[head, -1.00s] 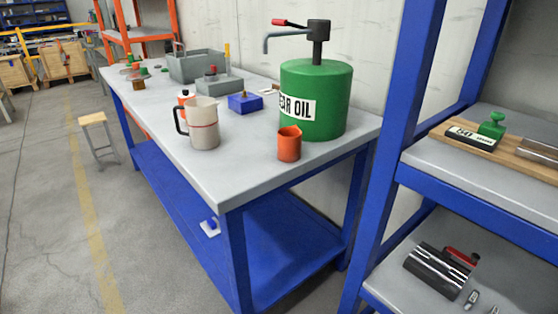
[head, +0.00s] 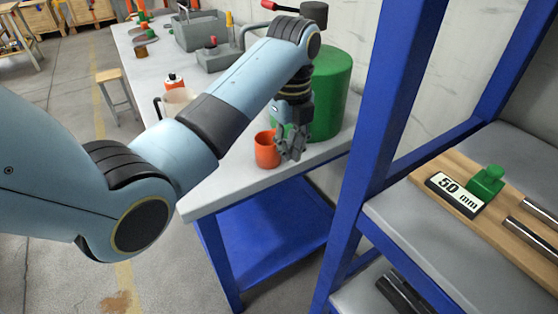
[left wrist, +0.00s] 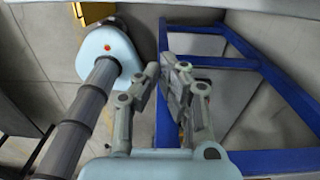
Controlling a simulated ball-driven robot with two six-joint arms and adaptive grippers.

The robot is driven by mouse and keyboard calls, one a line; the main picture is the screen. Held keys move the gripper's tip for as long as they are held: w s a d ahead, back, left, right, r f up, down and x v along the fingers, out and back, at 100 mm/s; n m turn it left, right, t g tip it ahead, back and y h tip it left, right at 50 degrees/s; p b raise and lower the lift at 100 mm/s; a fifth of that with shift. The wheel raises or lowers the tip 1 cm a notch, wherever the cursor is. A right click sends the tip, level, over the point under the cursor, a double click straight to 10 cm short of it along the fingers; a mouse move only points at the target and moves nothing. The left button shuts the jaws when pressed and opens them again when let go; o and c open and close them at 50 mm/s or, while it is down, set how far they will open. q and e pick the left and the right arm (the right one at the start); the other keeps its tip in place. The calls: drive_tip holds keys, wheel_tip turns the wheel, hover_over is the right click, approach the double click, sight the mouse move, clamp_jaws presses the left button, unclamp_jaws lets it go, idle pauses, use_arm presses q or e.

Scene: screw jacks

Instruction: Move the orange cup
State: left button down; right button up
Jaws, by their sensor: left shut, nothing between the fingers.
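The orange cup (head: 266,150) stands upright on the grey tabletop near its front right corner, in the head view. My left gripper (head: 291,146) hangs from the arm just right of the cup, fingers pointing down. It is shut with nothing between its fingers, and I cannot tell whether it touches the cup. In the left wrist view the finger pair (left wrist: 164,75) shows over the blue table frame, and the cup cannot be made out clearly there. My right gripper is in neither view.
The green oil drum (head: 331,92) stands right behind the gripper. A blue shelf post (head: 385,130) rises right of the workbench (head: 235,183). A wooden board with a green clamp (head: 487,181) lies on the shelf.

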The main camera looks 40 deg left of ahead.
sight(258, 140)
use_arm(q)
drive_tip(key=a+f, duration=0.1)
drive_tip(key=f, duration=0.1)
drive_tip(key=w+a+f, duration=0.1)
drive_tip(key=f, duration=0.2)
drive_tip(key=a+f, duration=0.1)
drive_tip(key=f, duration=0.1)
drive_tip(key=shift+w+a+f, duration=0.25)
drive_tip(key=shift+a, duration=0.05)
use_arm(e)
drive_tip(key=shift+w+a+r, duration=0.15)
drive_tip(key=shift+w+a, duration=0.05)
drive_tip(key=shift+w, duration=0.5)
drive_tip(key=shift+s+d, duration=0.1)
use_arm(q)
drive_tip(key=shift+a, duration=0.15)
drive_tip(key=w+a, duration=0.1)
drive_tip(key=a, duration=0.2)
drive_tip(key=w+a+b, duration=0.1)
drive_tip(key=a, duration=0.2)
drive_tip(key=w+a+b, duration=0.1)
drive_tip(key=w+a, duration=0.1)
drive_tip(key=a, duration=0.1)
drive_tip(key=shift+a, duration=0.1)
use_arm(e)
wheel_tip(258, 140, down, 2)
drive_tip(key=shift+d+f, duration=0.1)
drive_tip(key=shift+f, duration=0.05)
